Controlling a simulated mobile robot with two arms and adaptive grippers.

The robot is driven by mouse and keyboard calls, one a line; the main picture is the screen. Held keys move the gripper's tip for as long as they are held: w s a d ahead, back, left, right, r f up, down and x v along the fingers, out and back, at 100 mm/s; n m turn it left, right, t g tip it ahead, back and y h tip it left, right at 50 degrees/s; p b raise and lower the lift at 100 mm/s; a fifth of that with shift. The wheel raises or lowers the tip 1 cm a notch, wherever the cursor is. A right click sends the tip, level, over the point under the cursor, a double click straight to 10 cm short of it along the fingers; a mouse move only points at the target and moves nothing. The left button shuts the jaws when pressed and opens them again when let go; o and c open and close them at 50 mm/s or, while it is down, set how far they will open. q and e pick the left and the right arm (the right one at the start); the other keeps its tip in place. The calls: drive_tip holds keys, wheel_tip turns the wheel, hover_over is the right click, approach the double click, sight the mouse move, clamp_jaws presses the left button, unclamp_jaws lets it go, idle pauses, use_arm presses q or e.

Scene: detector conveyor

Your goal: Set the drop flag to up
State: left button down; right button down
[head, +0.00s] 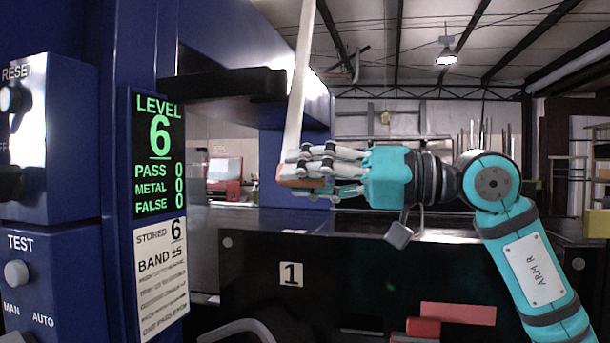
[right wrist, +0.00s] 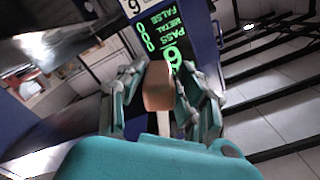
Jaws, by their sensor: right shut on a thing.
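My right gripper (head: 305,172) is shut around a pale wand (head: 300,75) with an orange-brown end piece (head: 300,183). The wand stands nearly upright, leaning slightly, and runs out of the top of the head view. In the right wrist view, the gripper (right wrist: 165,95) has its fingers on both sides of the orange-brown end piece (right wrist: 158,85). A flat red plate (head: 458,313) and a smaller red block (head: 423,327) show low on the right, below my right arm. I cannot tell whether this red part is the drop flag. My left gripper is not in view.
A blue machine frame (head: 112,30) stands on the left. Its green display (head: 159,155) reads LEVEL 6, with PASS, METAL and FALSE at 0. A control box (head: 45,230) with TEST and RESET knobs is beside it. A dark panel with a "1" label (head: 291,274) lies below the gripper.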

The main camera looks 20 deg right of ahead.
drive_tip(key=shift+w+d, duration=0.15)
drive_tip(key=shift+w, duration=0.05)
idle(0.3)
drive_tip(key=c, duration=1.1)
unclamp_jaws()
drive_tip(key=shift+c, duration=0.2)
drive_tip(key=shift+o, duration=0.5)
drive_tip(key=shift+w+d+f, duration=0.15)
drive_tip(key=shift+w, duration=0.1)
drive_tip(key=shift+s, duration=0.2)
drive_tip(key=v, duration=1.1)
drive_tip(key=shift+s+d, duration=0.25)
drive_tip(key=shift+s, duration=0.1)
